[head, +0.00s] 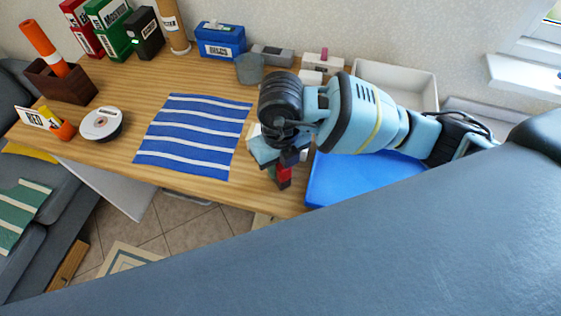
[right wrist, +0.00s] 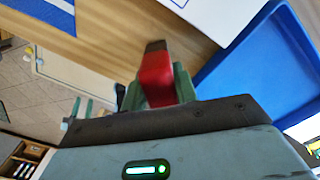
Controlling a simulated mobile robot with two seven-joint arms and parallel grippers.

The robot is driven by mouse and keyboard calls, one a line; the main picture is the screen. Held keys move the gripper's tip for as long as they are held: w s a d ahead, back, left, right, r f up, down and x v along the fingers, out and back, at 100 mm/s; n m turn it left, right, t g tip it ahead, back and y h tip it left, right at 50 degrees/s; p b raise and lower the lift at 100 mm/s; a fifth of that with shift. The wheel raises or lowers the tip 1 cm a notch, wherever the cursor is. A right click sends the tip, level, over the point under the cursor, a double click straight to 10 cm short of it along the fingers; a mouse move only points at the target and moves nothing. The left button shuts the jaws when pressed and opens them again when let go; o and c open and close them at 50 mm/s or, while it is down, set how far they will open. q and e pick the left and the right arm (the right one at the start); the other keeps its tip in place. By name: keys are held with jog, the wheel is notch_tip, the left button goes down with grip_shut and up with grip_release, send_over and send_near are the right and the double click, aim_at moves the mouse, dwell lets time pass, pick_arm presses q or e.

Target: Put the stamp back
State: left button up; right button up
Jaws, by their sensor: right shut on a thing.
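My right gripper (head: 279,160) is over the front edge of the wooden desk, to the right of the blue-striped cloth, pointing down. It is shut on a small red stamp (head: 284,173) with a dark end. In the right wrist view the stamp (right wrist: 156,80) sits upright between the green fingers, its dark end pointing away from the gripper. The stamp shows close to the desk's front edge; I cannot tell whether it touches anything. My left gripper is not in view.
A blue tray (head: 350,178) lies right of the gripper, with a white tray (head: 400,80) behind it. A striped cloth (head: 195,135) covers the desk's middle.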

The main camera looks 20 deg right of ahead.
jog(key=shift+f, duration=0.2)
jog(key=o, duration=0.8)
notch_tip(320, 180, up, 12)
jog(key=shift+r+p, duration=0.2)
jog(key=shift+p, duration=0.3)
